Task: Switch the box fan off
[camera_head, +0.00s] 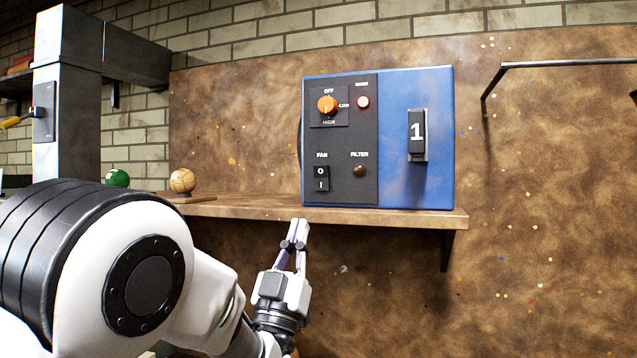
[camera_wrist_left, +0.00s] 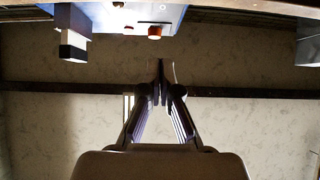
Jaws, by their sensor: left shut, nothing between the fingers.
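A blue box (camera_head: 434,185) with a black control panel (camera_head: 345,133) stands on a wooden shelf. The panel carries a black rocker switch (camera_head: 321,178) under the label FAN, marked O above and I below. An orange knob (camera_head: 327,105) sits above it, with OFF over it and HIGH under it. My left gripper (camera_head: 297,226) is shut and empty, in front of the shelf edge and below the switch, apart from both. In the left wrist view, its fingertips (camera_wrist_left: 161,66) meet below the blue box (camera_wrist_left: 120,12). The rocker's pressed side is too small to tell. My right gripper is not in view.
The shelf (camera_head: 400,217) has free room between the tan ball and box.

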